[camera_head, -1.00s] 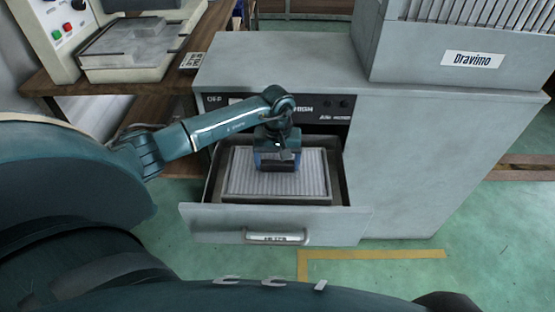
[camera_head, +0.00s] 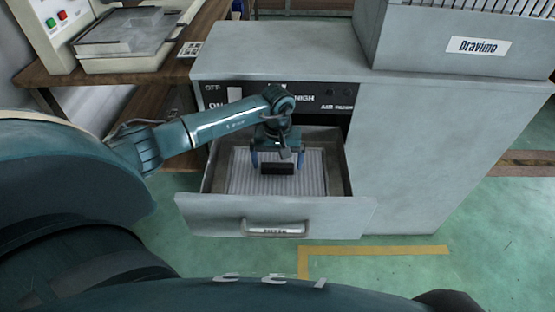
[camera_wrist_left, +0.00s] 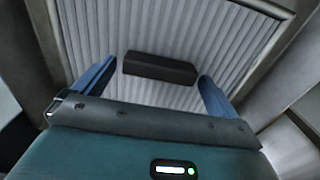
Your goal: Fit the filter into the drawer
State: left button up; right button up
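The filter (camera_head: 312,180) is a pale pleated panel with a dark block-shaped handle (camera_head: 277,169). It lies inside the open grey drawer (camera_head: 225,207), below the drawer's rim. My left gripper (camera_head: 276,160) is above the filter, with its blue fingers spread to either side of the handle. In the left wrist view the fingers of the gripper (camera_wrist_left: 155,85) stand apart from the dark handle (camera_wrist_left: 160,68), with a gap on both sides. The pleats of the filter (camera_wrist_left: 200,30) and part of its pale frame show there too. My right gripper is not in view.
The drawer's front has a handle (camera_head: 274,229) and hangs out from the grey cabinet (camera_head: 420,150). A dark control panel (camera_head: 325,97) is above the drawer. A wooden bench (camera_head: 110,82) with equipment stands at the left. The green floor ahead is clear.

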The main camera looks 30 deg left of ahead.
aim_at(277, 164)
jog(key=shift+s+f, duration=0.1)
pick_arm(q)
jog(key=shift+r, duration=0.25)
notch_tip(277, 164, up, 13)
jog(key=shift+f+p, duration=0.15)
jog(key=shift+p, duration=0.6)
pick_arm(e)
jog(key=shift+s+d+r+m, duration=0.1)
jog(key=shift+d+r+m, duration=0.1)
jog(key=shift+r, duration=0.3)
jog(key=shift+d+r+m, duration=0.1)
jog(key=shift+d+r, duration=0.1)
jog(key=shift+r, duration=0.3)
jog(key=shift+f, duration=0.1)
